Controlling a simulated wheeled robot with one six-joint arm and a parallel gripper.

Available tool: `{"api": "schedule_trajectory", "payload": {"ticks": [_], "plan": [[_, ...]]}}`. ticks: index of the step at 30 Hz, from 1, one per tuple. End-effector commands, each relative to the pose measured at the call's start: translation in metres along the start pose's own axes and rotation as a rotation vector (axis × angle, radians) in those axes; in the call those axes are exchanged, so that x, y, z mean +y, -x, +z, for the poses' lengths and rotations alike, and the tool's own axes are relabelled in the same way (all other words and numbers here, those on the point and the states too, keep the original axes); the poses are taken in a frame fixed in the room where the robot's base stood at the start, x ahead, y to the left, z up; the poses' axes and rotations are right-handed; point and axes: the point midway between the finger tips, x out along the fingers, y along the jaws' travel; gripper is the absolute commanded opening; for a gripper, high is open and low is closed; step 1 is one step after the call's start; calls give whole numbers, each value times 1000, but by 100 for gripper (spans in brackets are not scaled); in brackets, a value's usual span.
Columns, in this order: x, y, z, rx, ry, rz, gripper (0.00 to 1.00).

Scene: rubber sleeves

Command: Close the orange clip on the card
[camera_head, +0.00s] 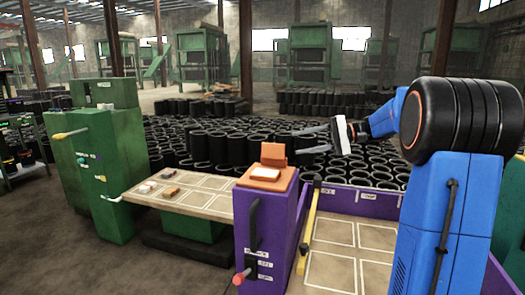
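The orange clip (273,154) stands on top of the purple cabinet in the middle of the picture. Its upper part is raised at the back, apart from the base. A pale card (266,173) lies on the orange base in front of the raised part. My gripper (295,143) is to the right of the clip and a little above it in the picture. Its two grey fingers point left and are spread apart, with nothing visible between them. The fingertips appear clear of the clip, though the depth between them is hard to judge.
The purple cabinet (279,215) has a black handle and a red-ended knob (240,278). A yellow bar (309,230) stands right of it, beside a sectioned tray (331,267). A beige table (209,207) with small blocks lies left. Many black rubber sleeves (208,146) stand behind.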

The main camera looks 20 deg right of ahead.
Motion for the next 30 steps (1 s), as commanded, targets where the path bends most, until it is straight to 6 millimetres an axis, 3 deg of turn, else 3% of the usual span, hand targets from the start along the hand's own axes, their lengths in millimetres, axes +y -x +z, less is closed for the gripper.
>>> {"api": "schedule_trajectory", "payload": {"ticks": [18, 24, 30], "plan": [[0, -108, 1, -3, 1, 1, 40], [0, -130, 0, -1, 1, 0, 40], [0, -137, 0, 0, 1, 1, 40]]}}
